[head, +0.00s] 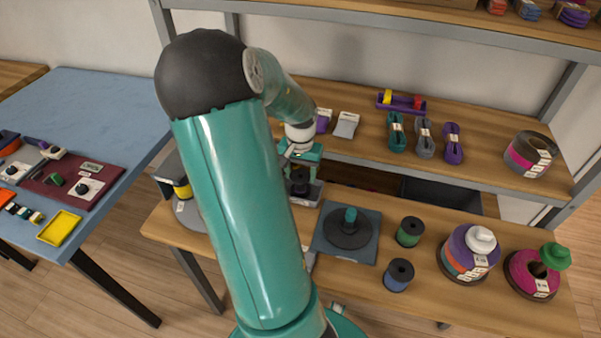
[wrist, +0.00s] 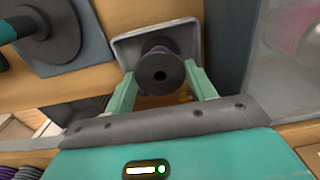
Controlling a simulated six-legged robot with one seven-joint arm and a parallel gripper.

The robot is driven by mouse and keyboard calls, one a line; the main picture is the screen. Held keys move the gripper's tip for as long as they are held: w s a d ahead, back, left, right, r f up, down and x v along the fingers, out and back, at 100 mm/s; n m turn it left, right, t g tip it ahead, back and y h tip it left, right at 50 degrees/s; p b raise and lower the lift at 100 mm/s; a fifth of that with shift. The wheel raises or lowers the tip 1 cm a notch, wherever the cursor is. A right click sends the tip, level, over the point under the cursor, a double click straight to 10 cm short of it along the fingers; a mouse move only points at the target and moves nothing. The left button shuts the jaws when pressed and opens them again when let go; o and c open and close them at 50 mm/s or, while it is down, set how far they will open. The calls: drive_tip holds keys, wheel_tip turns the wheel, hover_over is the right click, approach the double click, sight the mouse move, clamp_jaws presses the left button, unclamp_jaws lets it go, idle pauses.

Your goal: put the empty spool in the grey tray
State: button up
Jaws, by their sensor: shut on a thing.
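The empty spool (wrist: 160,72) is dark, with a round flange and a centre hole facing the wrist camera. My gripper (wrist: 163,84) is shut on it, one teal finger on each side. The grey tray (wrist: 122,48) lies beyond the spool in the wrist view, its rim around the spool's outline. In the head view my gripper (head: 301,168) is over the tray (head: 314,193), with the dark spool (head: 299,186) below the fingers. I cannot tell whether the spool touches the tray floor.
A dark mat (head: 328,245) with a black disc and teal knob (head: 349,222) lies right of the tray. Green (head: 410,231) and blue (head: 398,274) spools stand farther right. A shelf (head: 360,160) with cord bundles runs behind. A dark bin (head: 440,195) sits beneath it.

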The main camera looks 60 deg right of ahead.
sight(300, 176)
drive_tip(key=shift+f, duration=0.35)
drive_tip(key=o, duration=1)
wheel_tip(300, 176, up, 12)
drive_tip(key=shift+r, duration=0.2)
